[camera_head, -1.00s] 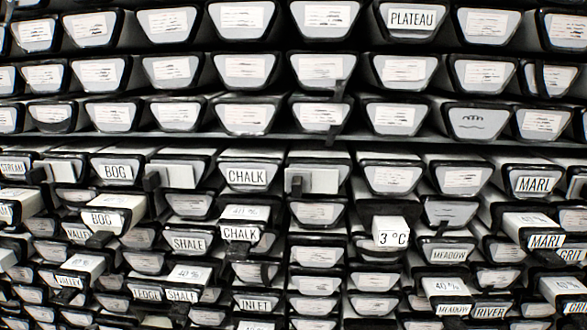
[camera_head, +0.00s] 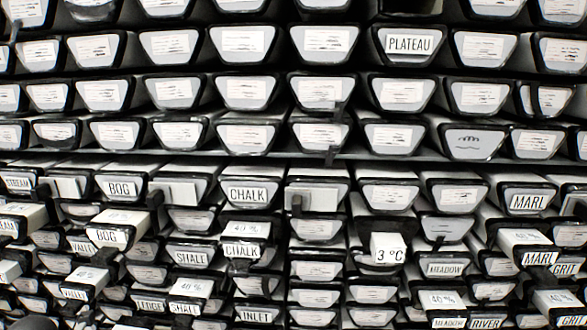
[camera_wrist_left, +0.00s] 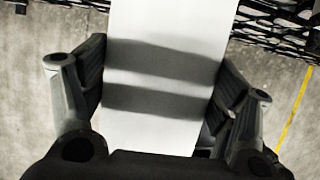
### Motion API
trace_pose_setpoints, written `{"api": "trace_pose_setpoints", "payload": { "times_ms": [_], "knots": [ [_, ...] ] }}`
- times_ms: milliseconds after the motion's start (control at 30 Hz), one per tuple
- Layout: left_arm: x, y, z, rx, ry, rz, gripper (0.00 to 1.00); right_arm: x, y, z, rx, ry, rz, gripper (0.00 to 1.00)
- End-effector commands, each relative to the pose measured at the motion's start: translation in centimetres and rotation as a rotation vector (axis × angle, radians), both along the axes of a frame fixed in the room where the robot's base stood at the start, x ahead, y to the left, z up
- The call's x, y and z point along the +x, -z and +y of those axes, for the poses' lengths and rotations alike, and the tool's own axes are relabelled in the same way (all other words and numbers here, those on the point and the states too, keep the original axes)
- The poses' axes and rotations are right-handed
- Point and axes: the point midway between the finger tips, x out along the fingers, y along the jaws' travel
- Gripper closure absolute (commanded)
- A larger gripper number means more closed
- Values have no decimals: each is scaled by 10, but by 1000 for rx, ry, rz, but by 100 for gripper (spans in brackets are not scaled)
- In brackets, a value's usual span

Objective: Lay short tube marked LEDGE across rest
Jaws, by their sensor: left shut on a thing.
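In the left wrist view my left gripper (camera_wrist_left: 162,92) has its two dark fingers pressed on both sides of a long white piece (camera_wrist_left: 160,125). Two dark grey bands that look like shadows cross the piece. No marking shows on it, and its ends are out of view, so I cannot tell whether it is the LEDGE tube. In the head view a LEDGE label (camera_head: 150,306) shows low on the left of the rack, partly covered beside a SHALE label (camera_head: 186,310). Neither gripper shows in the head view. I cannot make out which part is the rest.
A dense rack of black-framed trays with white ends fills the head view. White boxes jut out from it, such as a 3 °C box (camera_head: 388,247) and a CHALK box (camera_head: 241,250). In the wrist view, bare grey floor (camera_wrist_left: 40,110) and a yellow line (camera_wrist_left: 293,105) lie below.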

Motion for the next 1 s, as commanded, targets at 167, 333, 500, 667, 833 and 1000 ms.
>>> {"api": "trace_pose_setpoints", "payload": {
  "times_ms": [167,333,500,667,833,1000],
  "knots": [
    [2,-21,1,0,0,-6,88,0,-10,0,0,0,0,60],
    [2,-35,0,1,1,-8,88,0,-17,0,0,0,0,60],
    [2,-50,0,0,1,-7,88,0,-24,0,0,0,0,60],
    [2,-63,0,1,1,-7,88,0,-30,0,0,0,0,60],
    [2,-78,1,0,0,-7,88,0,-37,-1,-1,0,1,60],
    [2,-92,1,0,0,-7,88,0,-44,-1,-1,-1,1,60]
  ]
}}
